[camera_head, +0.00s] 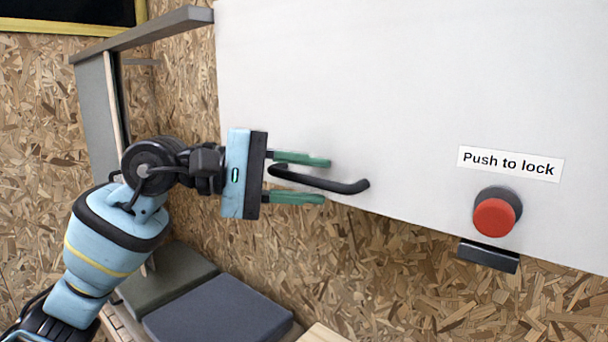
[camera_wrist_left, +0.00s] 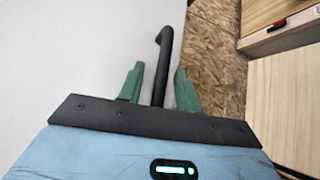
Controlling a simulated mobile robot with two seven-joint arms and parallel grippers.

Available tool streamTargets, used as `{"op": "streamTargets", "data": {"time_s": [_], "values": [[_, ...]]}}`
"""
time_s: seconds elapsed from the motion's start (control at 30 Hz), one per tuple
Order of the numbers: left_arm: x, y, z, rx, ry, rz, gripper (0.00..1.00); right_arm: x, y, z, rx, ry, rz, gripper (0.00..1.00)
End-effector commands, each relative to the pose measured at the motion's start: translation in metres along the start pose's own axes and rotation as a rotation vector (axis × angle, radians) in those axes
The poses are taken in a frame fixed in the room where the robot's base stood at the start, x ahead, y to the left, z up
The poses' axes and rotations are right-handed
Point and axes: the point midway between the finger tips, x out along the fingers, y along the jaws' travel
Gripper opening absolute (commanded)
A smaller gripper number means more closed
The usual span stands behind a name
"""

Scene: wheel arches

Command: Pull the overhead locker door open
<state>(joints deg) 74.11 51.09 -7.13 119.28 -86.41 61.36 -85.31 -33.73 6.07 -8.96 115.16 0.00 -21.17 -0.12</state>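The overhead locker door (camera_head: 400,80) is a large white panel filling the upper right of the head view; it also shows in the left wrist view (camera_wrist_left: 80,50). A black bar handle (camera_head: 345,187) sits near its lower left edge. My left gripper (camera_head: 312,179) is open, with one green finger above the handle and one below. In the left wrist view the handle (camera_wrist_left: 163,60) runs between the two fingers, with gaps at the fingertips. I cannot tell whether either finger touches it. My right gripper is in neither view.
A red button (camera_head: 494,217) sits on the door below a "Push to lock" label (camera_head: 510,163), with a dark latch block (camera_head: 488,255) beneath. Dark cushions (camera_head: 215,310) lie below. Chipboard wall (camera_head: 400,265) is behind. Wooden cabinets (camera_wrist_left: 285,100) show at right in the wrist view.

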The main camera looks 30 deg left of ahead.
Motion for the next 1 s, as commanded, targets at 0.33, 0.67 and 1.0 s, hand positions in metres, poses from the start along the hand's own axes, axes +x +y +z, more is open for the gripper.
{"op": "streamTargets", "data": {"time_s": [0.33,0.67,1.0], "values": [[0.0,-0.001,0.0,-0.001,0.0,-0.001,0.13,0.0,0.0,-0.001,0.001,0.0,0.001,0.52],[0.0,-0.001,0.0,-0.001,0.0,-0.001,0.0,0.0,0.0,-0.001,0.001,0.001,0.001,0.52],[-0.007,0.004,0.006,-0.04,0.001,-0.043,0.0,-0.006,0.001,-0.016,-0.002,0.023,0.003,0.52]]}}
